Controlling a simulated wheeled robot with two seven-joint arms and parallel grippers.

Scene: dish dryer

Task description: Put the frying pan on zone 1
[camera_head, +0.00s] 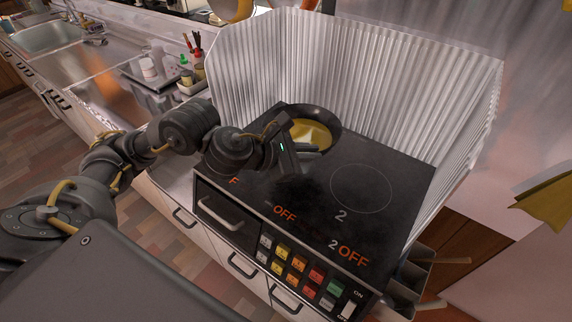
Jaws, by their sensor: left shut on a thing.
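The frying pan (326,117) is dark with a yellowish inside, and it sits at the back left of the black stove top, in the left camera-head view of the cooktop. My left gripper (302,160) is at the pan's near side, shut on the pan's handle, which is mostly hidden by the gripper. The black cooktop (385,160) bears a thin ring marked 2 (361,188) on its right side, which is bare. The zone 1 marking is not visible; my arm and the pan cover the left side. My right gripper is not in view.
A corrugated metal screen (400,85) surrounds the back and sides of the cooktop. Coloured buttons (298,264) and OFF labels are on the front. A sink (50,38) and bottles (190,75) stand at the left. The right half of the cooktop is clear.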

